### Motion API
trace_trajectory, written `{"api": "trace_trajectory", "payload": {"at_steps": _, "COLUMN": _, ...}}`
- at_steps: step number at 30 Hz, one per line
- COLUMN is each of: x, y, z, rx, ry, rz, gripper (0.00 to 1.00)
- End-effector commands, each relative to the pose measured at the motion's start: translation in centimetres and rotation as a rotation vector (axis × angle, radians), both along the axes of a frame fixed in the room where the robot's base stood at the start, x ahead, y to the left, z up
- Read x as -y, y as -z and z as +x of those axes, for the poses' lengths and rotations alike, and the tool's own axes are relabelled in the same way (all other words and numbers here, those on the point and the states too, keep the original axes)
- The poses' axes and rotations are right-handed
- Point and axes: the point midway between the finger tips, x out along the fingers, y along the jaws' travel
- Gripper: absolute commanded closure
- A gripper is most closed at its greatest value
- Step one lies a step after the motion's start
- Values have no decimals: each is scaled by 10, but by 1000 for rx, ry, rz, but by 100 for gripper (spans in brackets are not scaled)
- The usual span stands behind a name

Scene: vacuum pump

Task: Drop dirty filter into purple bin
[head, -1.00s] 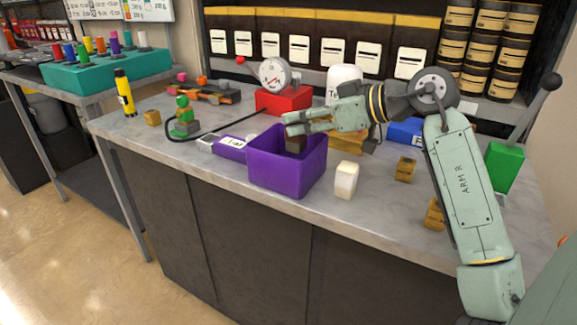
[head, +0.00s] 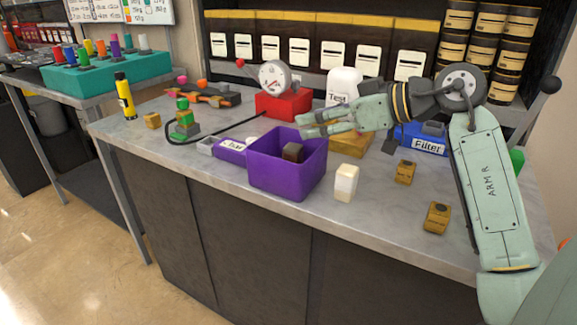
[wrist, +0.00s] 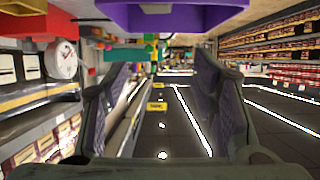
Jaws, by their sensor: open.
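The purple bin (head: 268,178) stands near the front edge of the bench, and its edge shows at the top of the wrist view (wrist: 175,18). A dark brown block, the dirty filter (head: 293,152), sits inside the bin by its right wall; its lower part is hidden. My gripper (head: 312,125) is open and empty, above the bin's back right rim and apart from the filter. In the wrist view its two fingers (wrist: 160,100) are spread with nothing between them.
A white-and-cream block (head: 345,183) stands right of the bin. A purple label holder (head: 230,149) lies left, and a red base with a gauge (head: 283,103) stands behind. A blue "Filter" box (head: 425,138) and small yellow blocks (head: 436,217) are to the right.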

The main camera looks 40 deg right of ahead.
Motion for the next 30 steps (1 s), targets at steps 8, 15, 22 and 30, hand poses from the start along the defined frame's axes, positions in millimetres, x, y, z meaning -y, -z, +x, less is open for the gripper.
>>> {"api": "trace_trajectory", "payload": {"at_steps": 8, "x": 21, "y": -23, "z": -50, "rx": 1, "ry": 3, "rz": 0, "gripper": 47}}
{"api": "trace_trajectory", "payload": {"at_steps": 15, "x": 29, "y": -31, "z": -69, "rx": 1, "ry": 0, "rz": 1, "gripper": 47}}
{"api": "trace_trajectory", "payload": {"at_steps": 22, "x": 29, "y": -32, "z": -71, "rx": 1, "ry": -1, "rz": 1, "gripper": 47}}
{"api": "trace_trajectory", "payload": {"at_steps": 30, "x": 29, "y": -32, "z": -71, "rx": 1, "ry": -1, "rz": 1, "gripper": 47}}
